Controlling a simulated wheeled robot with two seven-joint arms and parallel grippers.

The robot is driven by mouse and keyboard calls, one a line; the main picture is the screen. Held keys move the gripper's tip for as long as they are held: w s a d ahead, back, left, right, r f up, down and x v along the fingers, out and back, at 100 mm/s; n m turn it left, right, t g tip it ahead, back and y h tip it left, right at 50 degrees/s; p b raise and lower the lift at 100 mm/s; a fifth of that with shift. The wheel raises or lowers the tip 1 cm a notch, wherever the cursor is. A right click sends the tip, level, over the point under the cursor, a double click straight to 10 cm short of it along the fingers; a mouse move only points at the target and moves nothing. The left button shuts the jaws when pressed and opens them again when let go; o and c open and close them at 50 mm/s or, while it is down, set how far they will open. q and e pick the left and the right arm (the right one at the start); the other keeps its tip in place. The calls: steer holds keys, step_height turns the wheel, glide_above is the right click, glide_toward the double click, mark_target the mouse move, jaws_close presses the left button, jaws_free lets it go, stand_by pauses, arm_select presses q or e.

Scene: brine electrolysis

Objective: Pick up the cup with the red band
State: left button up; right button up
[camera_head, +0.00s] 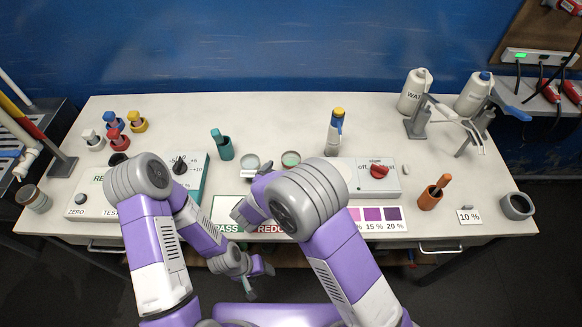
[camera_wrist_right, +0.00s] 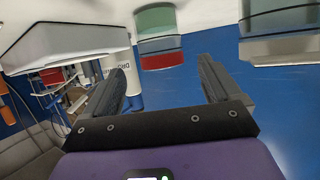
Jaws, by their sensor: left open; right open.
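The cup with the red band (camera_wrist_right: 160,45) shows in the right wrist view, upside down, with green above the band. It seems to be the right-hand of two small cups in the head view, the greenish one (camera_head: 290,159); its band cannot be made out there. My right gripper (camera_wrist_right: 162,78) is open and empty; the cup shows beyond and between its fingers, apart from them. In the head view my right gripper (camera_head: 245,209) is partly hidden by its own arm, in front of the cups. My left gripper (camera_head: 258,279) is open and empty at the table's front edge.
A grey-banded cup (camera_head: 250,164) stands just left of the red-banded one and shows in the wrist view (camera_wrist_right: 280,35). A green holder (camera_head: 222,147) is further left. A bottle (camera_head: 335,132) and a red-knobbed box (camera_head: 372,178) stand right.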

mark_target(288, 166)
steer(key=b+x, duration=0.1)
steer(key=x, duration=0.6)
steer(key=shift+w, duration=0.15)
steer(key=c, duration=1.2)
steer(key=shift+r, duration=0.1)
